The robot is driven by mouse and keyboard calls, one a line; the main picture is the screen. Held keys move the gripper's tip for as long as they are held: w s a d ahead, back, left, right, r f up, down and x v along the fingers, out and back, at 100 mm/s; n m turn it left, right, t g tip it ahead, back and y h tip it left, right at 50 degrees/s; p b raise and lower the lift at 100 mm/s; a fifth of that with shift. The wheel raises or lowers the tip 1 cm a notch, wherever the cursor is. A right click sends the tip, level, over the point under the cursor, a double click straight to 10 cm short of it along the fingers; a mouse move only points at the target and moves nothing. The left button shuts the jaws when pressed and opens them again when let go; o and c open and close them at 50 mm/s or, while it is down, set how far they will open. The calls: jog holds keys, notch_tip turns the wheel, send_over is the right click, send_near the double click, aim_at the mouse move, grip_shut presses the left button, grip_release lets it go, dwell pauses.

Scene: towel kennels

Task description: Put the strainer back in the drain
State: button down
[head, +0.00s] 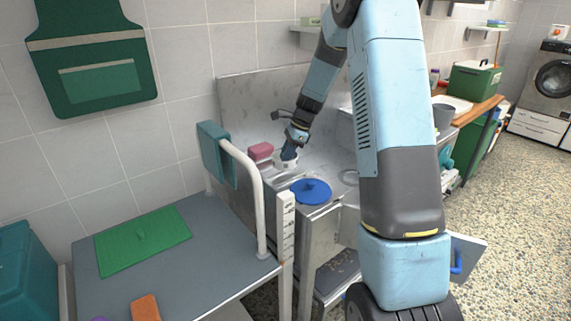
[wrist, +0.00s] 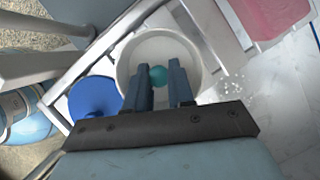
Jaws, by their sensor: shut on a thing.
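The strainer looks to be the white round cup-like piece with a teal knob in its middle; in the wrist view its pale rim (wrist: 128,62) surrounds my fingertips. My gripper (wrist: 160,78) has its two fingers on either side of the teal knob, shut on it. In the head view my gripper (head: 289,155) is low inside the metal tub, with the white strainer (head: 281,164) partly hidden below it. I cannot tell whether the strainer touches the tub floor. A pale round ring (head: 349,177) shows right of the gripper, partly behind my arm; I cannot tell if it is the drain.
A blue disc with a knob (head: 311,191) lies at the tub's front; it also shows in the wrist view (wrist: 95,97). A pink block (head: 261,151) is left of my gripper, close by. A white rail (head: 258,200) and grey table (head: 205,235) stand left of the tub.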

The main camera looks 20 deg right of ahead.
jog(key=shift+w+f, duration=0.25)
jog(key=shift+f, duration=1.65)
jog(key=c, duration=1)
grip_release()
jog(key=shift+o, duration=0.2)
jog(key=shift+r, duration=0.1)
